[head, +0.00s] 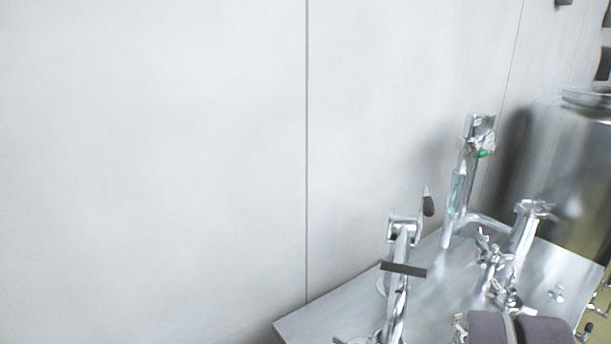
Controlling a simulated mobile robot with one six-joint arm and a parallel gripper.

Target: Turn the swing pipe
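Chrome pipework stands on a steel table, and I cannot tell for certain which part is the swing pipe. A chrome pipe (397,300) with a dark crossbar rises at the table's left part and has a dark lever at its top. Further back, a bent pipe (487,220) runs from near an upright with a clear section to a capped vertical pipe (524,235). My gripper is not in view.
The steel table (325,315) has a bare left corner. Small valves and clamps (490,252) stand between the pipes. A large steel tank (572,180) is at the right. A grey rounded body (545,330) shows at the bottom edge. A pale panelled wall (150,150) fills the left.

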